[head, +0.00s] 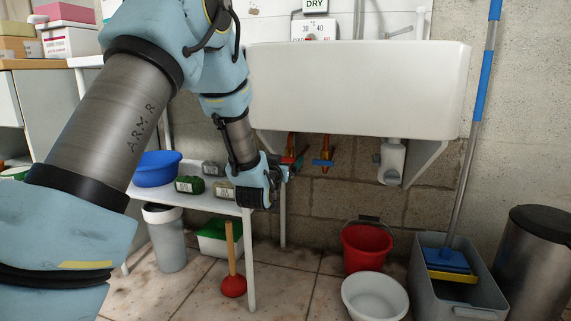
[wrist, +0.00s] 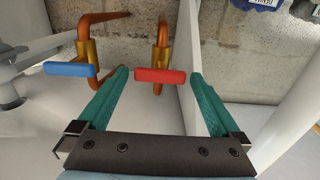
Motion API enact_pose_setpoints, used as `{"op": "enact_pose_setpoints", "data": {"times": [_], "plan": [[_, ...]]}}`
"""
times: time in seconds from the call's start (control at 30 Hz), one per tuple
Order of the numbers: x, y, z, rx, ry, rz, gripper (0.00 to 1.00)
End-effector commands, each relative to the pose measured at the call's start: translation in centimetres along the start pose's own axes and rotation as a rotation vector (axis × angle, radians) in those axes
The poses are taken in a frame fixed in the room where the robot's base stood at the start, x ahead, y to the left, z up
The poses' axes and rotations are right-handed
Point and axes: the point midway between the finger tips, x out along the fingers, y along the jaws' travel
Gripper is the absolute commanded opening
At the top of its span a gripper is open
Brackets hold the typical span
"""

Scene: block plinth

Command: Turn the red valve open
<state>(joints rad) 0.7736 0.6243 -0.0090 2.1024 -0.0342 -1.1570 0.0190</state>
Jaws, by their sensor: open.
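The red valve handle (wrist: 160,76) is a short bar on a brass valve body (wrist: 162,54) with a copper pipe. In the wrist view the bar lies crosswise to its pipe. My gripper (wrist: 159,75) is open, its teal fingertips one at each end of the red bar, with a small gap showing on both sides. Whether the fingers are at the bar's depth I cannot tell. In the head view my gripper (head: 289,171) is under the sink's left part, hiding most of the red valve.
A blue valve handle (wrist: 70,69) is close beside the red one, left in the wrist view; it also shows in the head view (head: 323,163). The white sink (head: 355,90) is above. Red bucket (head: 366,248) below.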

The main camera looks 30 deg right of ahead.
Motion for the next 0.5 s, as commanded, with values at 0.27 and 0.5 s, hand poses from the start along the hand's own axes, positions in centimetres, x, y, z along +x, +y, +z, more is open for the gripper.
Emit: {"op": "enact_pose_setpoints", "data": {"times": [0.27,0.5], "plan": [[1.38,0.01,0.01,0.000,-0.001,0.000,1.00],[1.36,0.01,-0.02,0.000,-0.001,0.000,0.94]]}}
